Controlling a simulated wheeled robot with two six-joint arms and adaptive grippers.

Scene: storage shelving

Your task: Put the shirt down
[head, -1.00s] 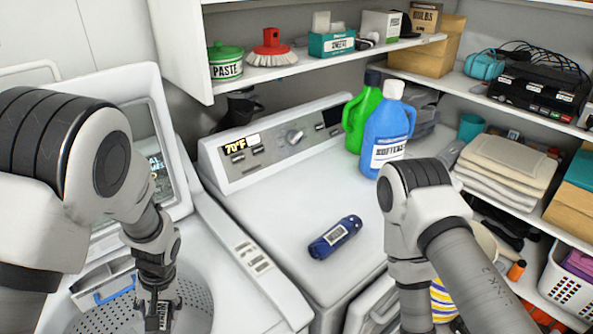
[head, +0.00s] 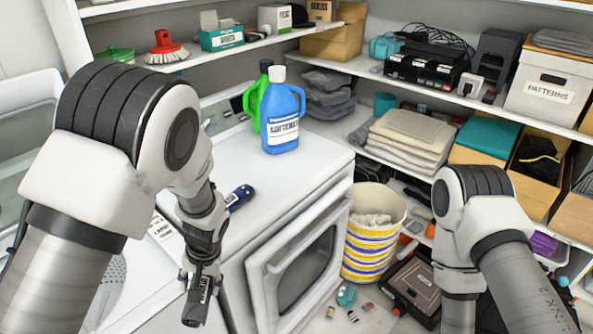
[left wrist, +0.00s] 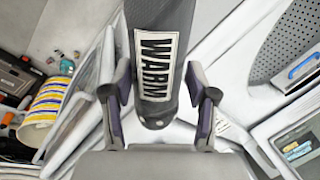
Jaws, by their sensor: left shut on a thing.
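My left gripper (left wrist: 160,108) is shut on a dark grey rolled item that I take to be the shirt (left wrist: 158,62), with a white label reading "WARM". The fingers press it from both sides in the left wrist view. In the head view the gripper (head: 202,272) hangs in front of the white dryer, and the shirt (head: 196,306) shows as a small dark strip below it. The shirt is held in the air. My right arm shows at the right, but its gripper is out of view.

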